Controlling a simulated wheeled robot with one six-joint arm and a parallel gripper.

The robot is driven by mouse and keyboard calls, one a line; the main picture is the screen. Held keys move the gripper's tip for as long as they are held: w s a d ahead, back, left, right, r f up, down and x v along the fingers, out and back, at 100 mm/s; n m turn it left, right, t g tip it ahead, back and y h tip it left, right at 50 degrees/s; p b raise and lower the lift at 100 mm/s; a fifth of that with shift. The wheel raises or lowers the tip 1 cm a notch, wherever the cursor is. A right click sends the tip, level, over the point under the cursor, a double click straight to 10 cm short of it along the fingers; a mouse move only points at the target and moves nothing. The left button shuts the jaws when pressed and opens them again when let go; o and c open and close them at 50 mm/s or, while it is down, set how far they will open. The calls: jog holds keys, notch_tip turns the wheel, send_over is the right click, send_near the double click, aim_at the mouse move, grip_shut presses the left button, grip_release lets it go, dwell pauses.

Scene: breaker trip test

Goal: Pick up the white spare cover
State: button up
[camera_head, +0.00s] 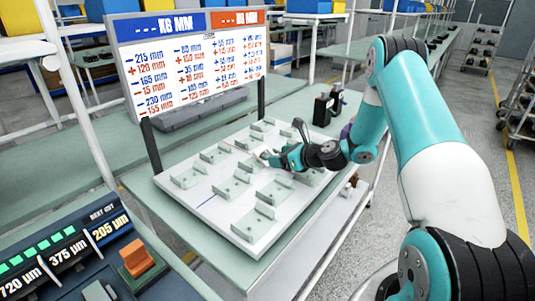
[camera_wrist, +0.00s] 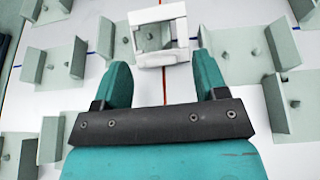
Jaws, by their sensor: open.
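The white cover (camera_wrist: 160,36) shows at the top middle of the wrist view. It is a small white frame with an opening, and a grey-green fixture shows through it. It sits on the white board (camera_wrist: 110,28), just ahead of my fingertips. My gripper (camera_wrist: 163,72) is open, its two teal fingers apart with nothing between them. In the head view my gripper (camera_head: 265,157) is low over the middle of the board (camera_head: 215,212). I cannot make out the cover there.
Several grey-green bracket fixtures (camera_head: 188,177) stand in rows on the board around my gripper. A sign panel (camera_head: 190,62) on black posts rises behind it. Black devices (camera_head: 322,110) stand at the board's far right. An orange block (camera_head: 137,256) is on the console at lower left.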

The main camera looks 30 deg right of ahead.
jog(key=shift+w+a+f, duration=0.25)
jog(key=shift+w+f, duration=0.05)
jog(key=shift+w, duration=0.3)
jog(key=c, duration=1)
jog(key=shift+r, duration=0.1)
